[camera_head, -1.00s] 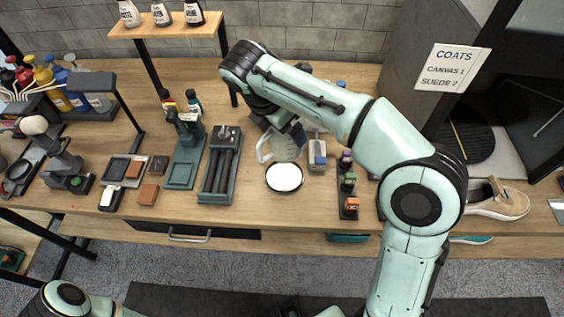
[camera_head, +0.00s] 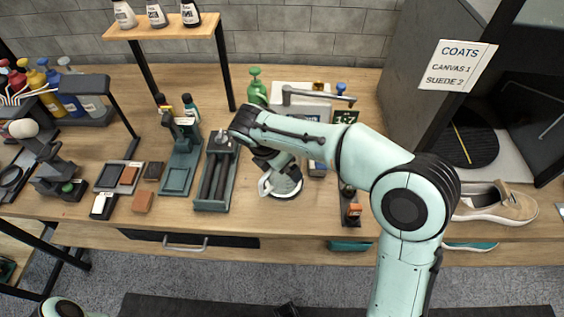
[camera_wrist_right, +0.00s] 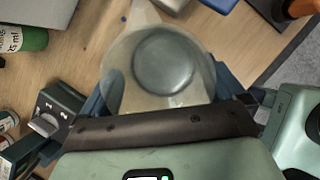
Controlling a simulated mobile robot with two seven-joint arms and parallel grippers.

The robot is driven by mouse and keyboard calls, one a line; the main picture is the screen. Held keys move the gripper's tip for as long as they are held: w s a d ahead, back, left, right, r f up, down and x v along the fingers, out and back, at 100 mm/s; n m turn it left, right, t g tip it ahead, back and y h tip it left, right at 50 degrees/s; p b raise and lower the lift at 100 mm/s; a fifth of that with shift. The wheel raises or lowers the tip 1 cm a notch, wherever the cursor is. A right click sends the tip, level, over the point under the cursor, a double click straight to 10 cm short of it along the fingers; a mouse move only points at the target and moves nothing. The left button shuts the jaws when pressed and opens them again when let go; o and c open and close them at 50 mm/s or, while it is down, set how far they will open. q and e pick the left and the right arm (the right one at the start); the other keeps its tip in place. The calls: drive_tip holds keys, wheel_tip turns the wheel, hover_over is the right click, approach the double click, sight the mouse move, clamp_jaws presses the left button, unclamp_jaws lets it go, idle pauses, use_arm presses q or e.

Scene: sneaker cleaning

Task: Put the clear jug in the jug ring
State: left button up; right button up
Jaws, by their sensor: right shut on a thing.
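The clear jug (camera_head: 291,184) is upright at the middle of the bench, with its pale handle (camera_head: 265,186) towards the left. My right gripper (camera_head: 283,168) is shut on it from above and behind. In the right wrist view, the jug (camera_wrist_right: 160,62) sits between the two fingers, and I look into its round mouth and base. The jug ring (camera_head: 285,195) is a dark-rimmed round piece on the bench under the jug, mostly covered. I cannot tell whether the jug rests in it or hangs just above. My left gripper is out of view.
A dark rack with rollers (camera_head: 214,180) stands close left of the jug. A green spray bottle (camera_head: 257,86) is behind. The bench front edge is clear.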

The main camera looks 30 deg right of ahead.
drive_tip(key=shift+f, duration=0.1)
drive_tip(key=o, duration=0.7)
drive_tip(key=p+v, duration=0.2)
drive_tip(key=v, duration=1)
drive_tip(key=shift+a, duration=0.15)
